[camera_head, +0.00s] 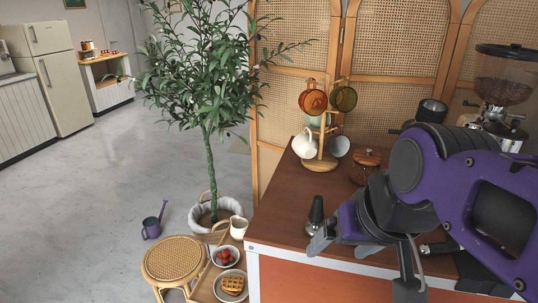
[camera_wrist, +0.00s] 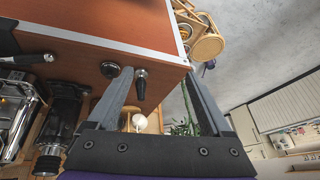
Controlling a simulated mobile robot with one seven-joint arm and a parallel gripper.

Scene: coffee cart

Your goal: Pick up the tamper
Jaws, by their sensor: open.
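The tamper (camera_head: 316,212) stands upright on the brown cart top, near its left front edge, with a dark handle and a metal lower part. My gripper (camera_head: 362,274) is open and empty, with its grey fingers at the cart's front edge. In the head view, one finger is just in front of the tamper and overlaps its lower part. In the wrist view, the tamper (camera_wrist: 140,85) shows beside the left finger, on the inner side of my gripper (camera_wrist: 160,73). I see no grip on it, and cannot tell whether the finger touches it.
A mug tree (camera_head: 320,160) with several cups and a wood-lidded jar (camera_head: 366,168) stand behind the tamper. A coffee grinder (camera_head: 503,85) is at the back right. A small round dark item (camera_wrist: 110,69) is near the tamper. A plant and low rattan table (camera_head: 178,258) stand left.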

